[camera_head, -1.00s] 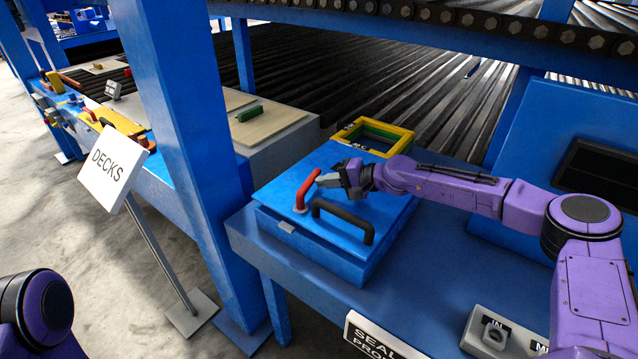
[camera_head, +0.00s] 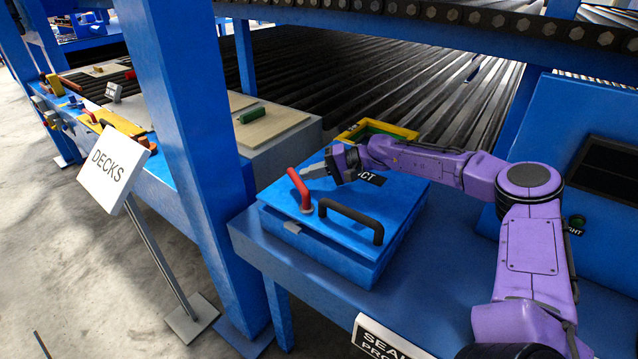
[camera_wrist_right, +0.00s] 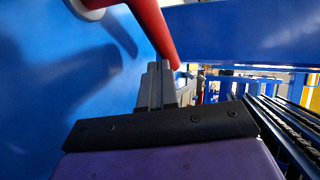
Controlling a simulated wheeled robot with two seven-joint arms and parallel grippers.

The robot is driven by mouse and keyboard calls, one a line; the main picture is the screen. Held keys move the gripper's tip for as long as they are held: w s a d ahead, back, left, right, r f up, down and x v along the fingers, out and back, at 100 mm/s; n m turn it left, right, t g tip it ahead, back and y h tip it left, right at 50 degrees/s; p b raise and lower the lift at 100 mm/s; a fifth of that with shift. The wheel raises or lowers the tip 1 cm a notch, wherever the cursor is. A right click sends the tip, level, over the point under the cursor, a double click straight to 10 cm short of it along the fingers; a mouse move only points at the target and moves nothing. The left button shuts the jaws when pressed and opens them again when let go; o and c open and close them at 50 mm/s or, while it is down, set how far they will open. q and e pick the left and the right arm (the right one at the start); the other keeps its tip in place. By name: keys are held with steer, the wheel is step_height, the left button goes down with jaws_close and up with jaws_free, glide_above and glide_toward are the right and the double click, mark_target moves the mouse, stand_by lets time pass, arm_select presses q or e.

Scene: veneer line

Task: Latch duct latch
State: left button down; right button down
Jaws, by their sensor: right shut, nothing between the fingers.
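The blue duct box (camera_head: 325,255) stands on the blue bench, its lid lying down on it. The red latch handle (camera_head: 299,187) stands at the lid's left side, its free end tilted up and slightly left. It also shows at the top of the right wrist view (camera_wrist_right: 152,28). My right gripper (camera_head: 308,173) is shut and empty, its fingertips right beside the red handle; in the wrist view the shut fingers (camera_wrist_right: 160,80) lie close to the handle, but contact is unclear. A black handle (camera_head: 350,219) is fixed on the lid. My left gripper is out of view.
A yellow-green frame (camera_head: 375,130) lies behind the box. A blue post (camera_head: 200,150) rises left of the box. A blue cabinet (camera_head: 600,120) stands right. The bench surface (camera_head: 430,270) in front of and right of the box is clear.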

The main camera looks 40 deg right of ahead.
mark_target(295, 172)
steer(key=shift+w+a+f+b, duration=0.15)
steer(key=shift+w+a+b, duration=0.5)
steer(key=shift+a, duration=0.35)
steer(key=shift+w+a+b, duration=0.25)
steer(key=shift+a+b, duration=0.1)
steer(key=shift+a, duration=0.55)
steer(key=d, duration=0.1)
steer(key=w+d, duration=0.1)
steer(key=d, duration=0.1)
steer(key=d+b, duration=0.1)
steer(key=shift+w+d+f, duration=0.15)
steer(key=shift+d+f, duration=0.05)
steer(key=shift+f, duration=0.2)
steer(key=d+r, duration=0.1)
steer(key=d, duration=0.1)
steer(key=w+d+r+b, duration=0.1)
steer(key=d, duration=0.2)
steer(key=w+d+r+b, duration=0.1)
steer(key=d, duration=0.1)
steer(key=shift+w+d+r, duration=0.1)
steer(key=shift+d+r, duration=0.05)
steer(key=shift+w+d+r, duration=0.15)
steer(key=shift+d+r, duration=0.15)
steer(key=shift+d, duration=0.25)
